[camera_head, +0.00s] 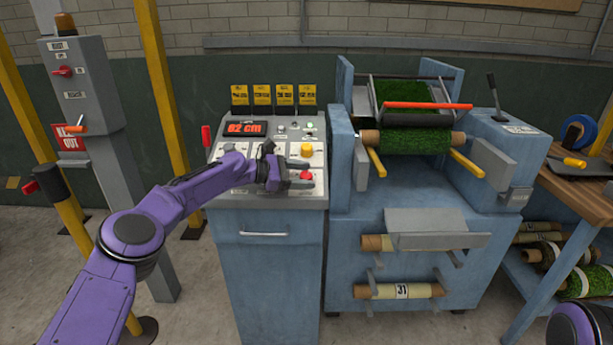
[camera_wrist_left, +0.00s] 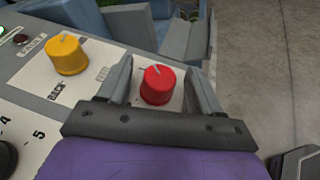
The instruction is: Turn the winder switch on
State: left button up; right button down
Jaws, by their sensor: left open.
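A red knob (camera_head: 306,176) sits on the sloped control panel (camera_head: 228,200) of a blue cabinet, with a yellow knob (camera_head: 306,150) behind it. My left gripper (camera_head: 298,180) is open at the red knob. In the left wrist view the red knob (camera_wrist_left: 157,85) stands between the two spread fingers (camera_wrist_left: 160,75), with a gap on both sides. The yellow knob (camera_wrist_left: 67,55) is outside the fingers, to the left. Both knobs carry a pale pointer mark. The labels are too small to tell which knob is the winder's. My right gripper is out of view.
The panel also has a red display (camera_head: 246,128) reading 02 cm and several yellow tags (camera_head: 262,95) above it. The turf machine (camera_head: 415,200) stands close on the right. A grey post box (camera_head: 82,90) with a red switch (camera_head: 62,71) stands at left.

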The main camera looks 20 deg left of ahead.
pick_arm(q)
jog(key=b+v, duration=0.1)
jog(key=v, duration=0.8)
jog(key=shift+s, duration=0.2)
